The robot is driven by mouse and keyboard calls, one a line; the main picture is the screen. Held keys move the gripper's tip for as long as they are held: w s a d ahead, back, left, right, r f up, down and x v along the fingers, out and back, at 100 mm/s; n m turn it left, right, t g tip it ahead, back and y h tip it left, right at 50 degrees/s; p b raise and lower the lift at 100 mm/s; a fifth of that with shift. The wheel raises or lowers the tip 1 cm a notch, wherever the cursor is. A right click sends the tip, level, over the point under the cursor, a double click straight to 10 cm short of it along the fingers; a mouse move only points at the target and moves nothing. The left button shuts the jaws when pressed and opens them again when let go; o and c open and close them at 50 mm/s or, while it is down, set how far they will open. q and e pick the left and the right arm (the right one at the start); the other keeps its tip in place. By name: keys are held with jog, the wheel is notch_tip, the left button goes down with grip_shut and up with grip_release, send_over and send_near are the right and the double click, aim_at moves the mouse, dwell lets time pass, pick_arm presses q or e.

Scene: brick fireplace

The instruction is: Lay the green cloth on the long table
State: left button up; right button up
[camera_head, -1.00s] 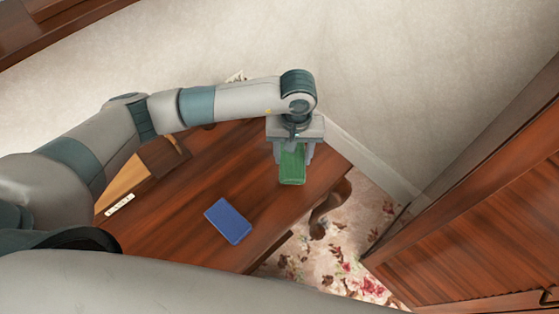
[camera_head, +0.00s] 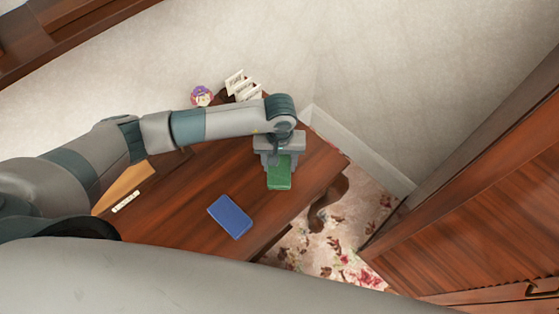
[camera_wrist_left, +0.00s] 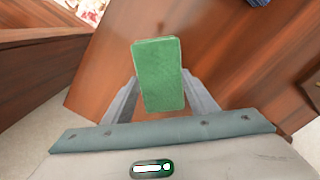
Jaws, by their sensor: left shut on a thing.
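The green cloth (camera_head: 279,173) is a small folded rectangle at the right part of the long wooden table (camera_head: 170,215). My left gripper (camera_head: 279,160) points down from above and is shut on the cloth. In the left wrist view the cloth (camera_wrist_left: 159,75) sits between the two fingers (camera_wrist_left: 158,95), with the brown tabletop (camera_wrist_left: 215,50) behind it. I cannot tell whether the cloth touches the tabletop. My right gripper is not in view.
A folded blue cloth (camera_head: 230,216) lies on the table, left of and nearer than the green one. A purple round item (camera_head: 202,95) and white cards (camera_head: 240,86) stand at the back edge. A slatted wooden cabinet (camera_head: 480,220) stands at right. Tabletop around the blue cloth is clear.

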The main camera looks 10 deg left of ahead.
aim_at(279, 166)
pick_arm(q)
jog(key=shift+f, duration=0.3)
jog(key=shift+f, duration=0.1)
jog(key=o, duration=0.9)
jog(key=shift+r, duration=0.2)
jog(key=shift+r+b, duration=2.05)
jog(key=shift+r, duration=3.9)
